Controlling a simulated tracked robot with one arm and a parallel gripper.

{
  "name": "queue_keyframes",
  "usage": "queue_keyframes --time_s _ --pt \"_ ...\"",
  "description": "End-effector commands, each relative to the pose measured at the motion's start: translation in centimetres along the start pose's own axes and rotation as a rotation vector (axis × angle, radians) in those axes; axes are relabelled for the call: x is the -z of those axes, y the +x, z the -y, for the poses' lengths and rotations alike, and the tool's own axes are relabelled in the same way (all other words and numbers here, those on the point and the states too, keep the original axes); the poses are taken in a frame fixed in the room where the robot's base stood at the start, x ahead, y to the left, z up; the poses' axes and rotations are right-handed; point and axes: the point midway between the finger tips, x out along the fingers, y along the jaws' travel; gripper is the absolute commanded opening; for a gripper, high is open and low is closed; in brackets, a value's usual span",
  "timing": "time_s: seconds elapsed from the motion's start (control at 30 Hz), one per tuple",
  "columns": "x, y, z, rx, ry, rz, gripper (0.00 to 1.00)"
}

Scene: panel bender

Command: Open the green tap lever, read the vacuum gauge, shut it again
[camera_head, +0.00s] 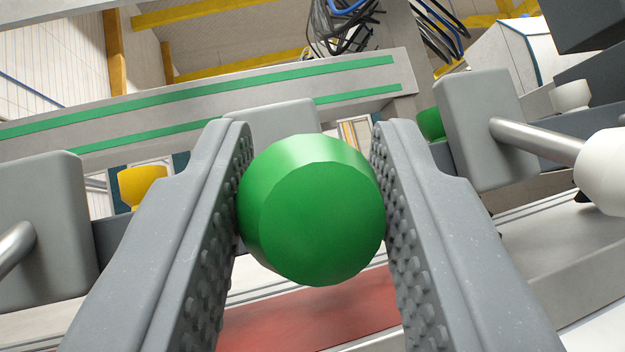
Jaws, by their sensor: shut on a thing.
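A green rounded knob (312,210), the end of the tap lever, fills the middle of the camera_head view. My gripper (310,195) has its two grey, studded fingers on either side of the knob, touching it left and right. It is shut on the knob. The lever's rod is hidden behind the knob. A grey block (270,120) shows just behind it. No vacuum gauge that I can make out is in view.
A lever with a white knob (603,172) stands close on the right, on a grey block (485,125). Another grey block (45,230) with a metal rod is on the left. A yellow knob (142,186) and another green part (430,124) sit farther back. Cables (342,25) hang above.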

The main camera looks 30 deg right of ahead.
Motion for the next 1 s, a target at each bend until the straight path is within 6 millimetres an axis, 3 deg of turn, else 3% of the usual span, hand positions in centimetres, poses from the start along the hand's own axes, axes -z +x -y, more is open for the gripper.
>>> queue_keyframes --time_s 0.13,0.17,0.2,0.23,0.67,1.0 --pt "-0.1 -0.1 -0.1 -0.002 -0.001 0.001 0.0" --pt "-0.1 -0.1 -0.1 -0.002 -0.001 0.001 0.36" --pt "-0.1 -0.1 -0.1 -0.002 -0.001 0.001 0.47" --pt "0.0 -0.1 -0.1 -0.002 -0.001 0.001 0.51" --pt "-0.1 -0.7 -0.1 -0.001 -0.001 0.003 0.51" --pt "-0.1 -5.2 -0.2 -0.002 -0.001 0.005 0.51"
